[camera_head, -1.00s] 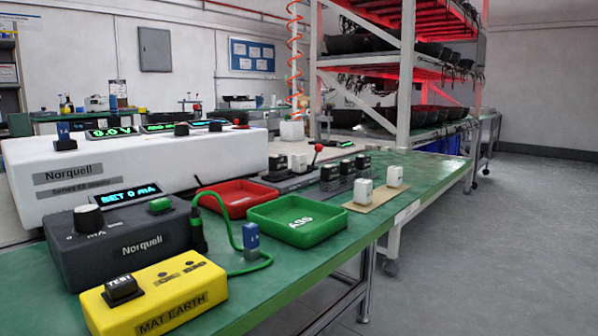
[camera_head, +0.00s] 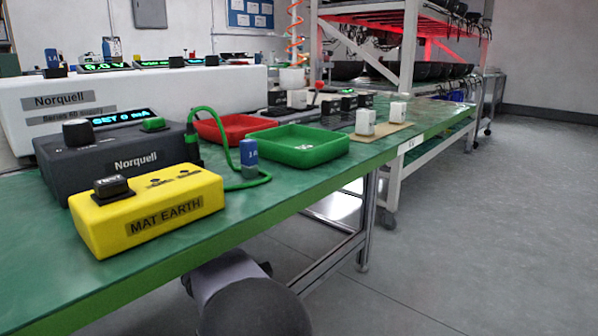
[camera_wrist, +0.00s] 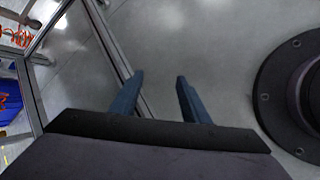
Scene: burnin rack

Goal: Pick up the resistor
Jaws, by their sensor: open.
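I cannot pick out a resistor for certain. In the head view, only part of my arm shows below the bench edge; the fingers are hidden.
On the green bench (camera_head: 190,255) stand a yellow MAT EARTH box (camera_head: 150,195), a dark Norquell unit (camera_head: 110,150), a white Norquell unit (camera_head: 190,90), a red tray (camera_head: 228,122) and a green tray (camera_head: 300,158). Bench legs and frame bars (camera_wrist: 104,45) are near my gripper.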

